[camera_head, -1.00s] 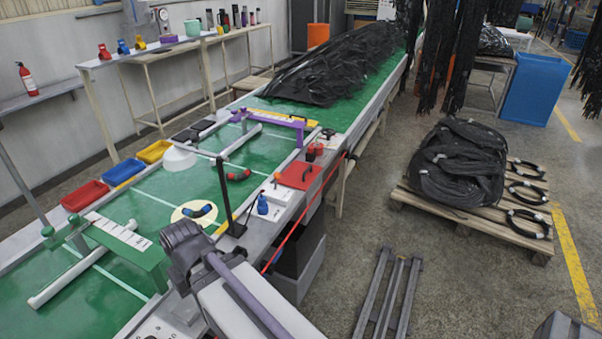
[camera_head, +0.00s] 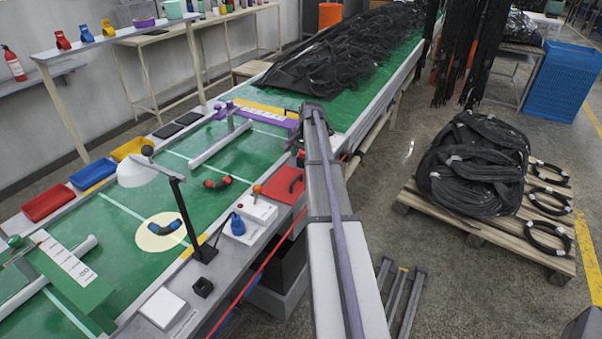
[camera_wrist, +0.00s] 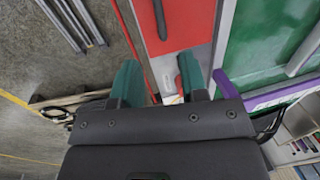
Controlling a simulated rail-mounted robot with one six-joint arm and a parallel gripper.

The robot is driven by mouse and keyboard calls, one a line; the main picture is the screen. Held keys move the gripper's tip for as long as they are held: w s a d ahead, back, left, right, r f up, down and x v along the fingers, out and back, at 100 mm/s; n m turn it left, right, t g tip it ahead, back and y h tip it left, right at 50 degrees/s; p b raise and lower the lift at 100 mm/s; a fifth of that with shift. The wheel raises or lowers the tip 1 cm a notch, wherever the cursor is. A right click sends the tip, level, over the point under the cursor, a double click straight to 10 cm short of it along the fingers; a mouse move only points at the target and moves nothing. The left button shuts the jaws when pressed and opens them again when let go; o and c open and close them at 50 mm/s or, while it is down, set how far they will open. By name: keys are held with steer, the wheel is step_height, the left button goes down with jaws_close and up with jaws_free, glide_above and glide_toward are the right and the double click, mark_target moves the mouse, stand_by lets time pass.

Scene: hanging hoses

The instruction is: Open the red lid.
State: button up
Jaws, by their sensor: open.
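The red lid (camera_head: 287,188) is a flat red plate with a black handle (camera_head: 296,181), lying flat on the grey ledge along the green bench. My arm covers its right side in the head view. In the wrist view the lid (camera_wrist: 185,25) fills the top middle, with its black handle (camera_wrist: 160,18) near its left part. My gripper (camera_wrist: 160,76) has two green fingers spread apart with nothing between them. It is apart from the handle, which lies beyond the fingertips in the picture. In the head view my arm hides most of the gripper.
A black lamp post (camera_head: 188,215) is further left. A purple bracket (camera_head: 265,118) stands beyond. A red cable (camera_head: 262,268) runs along the ledge's front.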

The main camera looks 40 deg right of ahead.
mark_target(296, 178)
steer(key=f+b, duration=0.3)
steer(key=w+f+b, duration=0.1)
steer(key=f+b, duration=0.3)
steer(key=w+f+b, duration=0.1)
steer(key=f+b, duration=0.2)
steer(key=f, duration=0.1)
steer(key=shift+a, duration=0.25)
steer(key=shift+r, duration=0.1)
jaws_close()
